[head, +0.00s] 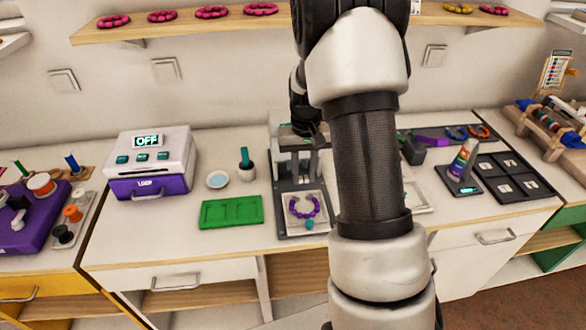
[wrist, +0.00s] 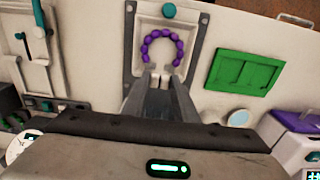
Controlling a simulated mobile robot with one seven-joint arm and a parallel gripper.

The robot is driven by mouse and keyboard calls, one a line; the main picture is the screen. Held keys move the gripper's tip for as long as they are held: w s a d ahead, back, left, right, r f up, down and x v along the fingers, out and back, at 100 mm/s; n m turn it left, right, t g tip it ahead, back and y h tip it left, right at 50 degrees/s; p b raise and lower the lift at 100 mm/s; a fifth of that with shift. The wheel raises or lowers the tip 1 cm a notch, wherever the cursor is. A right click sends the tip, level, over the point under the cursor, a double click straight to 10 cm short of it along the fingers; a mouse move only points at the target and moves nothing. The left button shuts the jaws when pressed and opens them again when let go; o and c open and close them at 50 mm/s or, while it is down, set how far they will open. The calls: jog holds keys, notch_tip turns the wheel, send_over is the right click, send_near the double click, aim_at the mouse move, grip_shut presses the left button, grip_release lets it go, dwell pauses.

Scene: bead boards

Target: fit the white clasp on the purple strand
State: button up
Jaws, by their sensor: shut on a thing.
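The purple strand (wrist: 163,34) lies as an open arc of beads on a pale square board (wrist: 139,65) set in a grey fixture. In the wrist view its open side faces my gripper (wrist: 160,79). The strand also shows in the head view (head: 290,206), open toward the back. My gripper's jaws are shut on a small white piece, which looks like the white clasp (wrist: 161,77), just at the strand's gap. The fingers hide part of it. I cannot tell whether it touches the end beads. In the head view the clasp cannot be made out.
A teal knob (head: 309,225) is at the fixture's front. A green tray (head: 232,224) lies left of it, with a small dish (head: 217,180) and a purple and white box (head: 150,185) marked OFF. A black compartment tray (head: 525,190) is at right. My arm hides the counter's middle.

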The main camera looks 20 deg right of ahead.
aim_at(303, 202)
jog(key=shift+f+b, duration=2.1)
jog(key=shift+f, duration=0.95)
jog(key=shift+s+a+f, duration=0.1)
jog(key=shift+s+f, duration=0.3)
jog(key=shift+f, duration=0.1)
jog(key=shift+f+b, duration=0.4)
jog(key=shift+b, duration=0.15)
jog(key=o, duration=1)
jog(key=shift+a, duration=0.1)
jog(key=shift+c, duration=1.2)
jog(key=shift+o, duration=0.5)
jog(key=shift+w+r+p, duration=0.15)
jog(key=shift+r+p, duration=1.15)
jog(key=shift+r, duration=0.6)
jog(key=shift+w+r+p, duration=0.1)
jog(key=shift+r+p, duration=1.2)
jog(key=shift+r, duration=0.55)
